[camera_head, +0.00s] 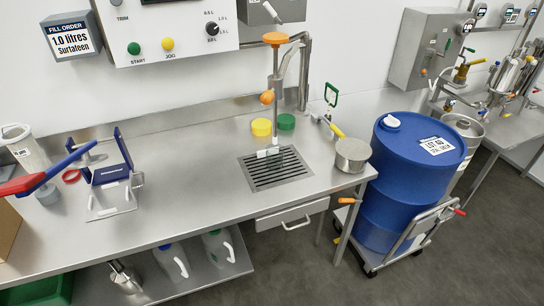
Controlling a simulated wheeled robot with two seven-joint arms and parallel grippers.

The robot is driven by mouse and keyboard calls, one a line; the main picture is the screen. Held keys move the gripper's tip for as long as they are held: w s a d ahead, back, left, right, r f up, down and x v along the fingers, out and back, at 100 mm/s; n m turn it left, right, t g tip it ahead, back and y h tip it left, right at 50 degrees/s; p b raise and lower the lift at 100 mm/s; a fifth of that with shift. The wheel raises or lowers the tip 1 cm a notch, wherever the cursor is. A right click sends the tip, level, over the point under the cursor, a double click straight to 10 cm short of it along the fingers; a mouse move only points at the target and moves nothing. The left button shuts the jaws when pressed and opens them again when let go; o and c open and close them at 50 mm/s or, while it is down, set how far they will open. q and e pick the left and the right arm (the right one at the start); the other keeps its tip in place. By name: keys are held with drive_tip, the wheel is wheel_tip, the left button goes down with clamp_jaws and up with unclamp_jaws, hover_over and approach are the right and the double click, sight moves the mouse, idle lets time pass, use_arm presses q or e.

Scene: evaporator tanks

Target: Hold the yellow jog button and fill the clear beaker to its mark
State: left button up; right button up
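The yellow jog button (167,44) is on the white control panel (190,25) at the top, right of the green start button (134,48). Nothing touches it. A filling nozzle with an orange knob (275,39) hangs over a slotted drain grate (275,168) in the bench. A small pale piece (268,153) shows at the nozzle's lower end; I cannot tell what it is. A clear, pale cylinder (23,147), possibly the beaker, stands at the far left, partly behind a red and blue lever; its mark cannot be made out. Neither of my grippers is in view.
A fill order sign (71,39) reads 1.0 litres. The red and blue lever (50,175) and a blue-framed fixture (112,175) occupy the bench's left. Yellow (261,127) and green (286,121) lids lie behind the grate.

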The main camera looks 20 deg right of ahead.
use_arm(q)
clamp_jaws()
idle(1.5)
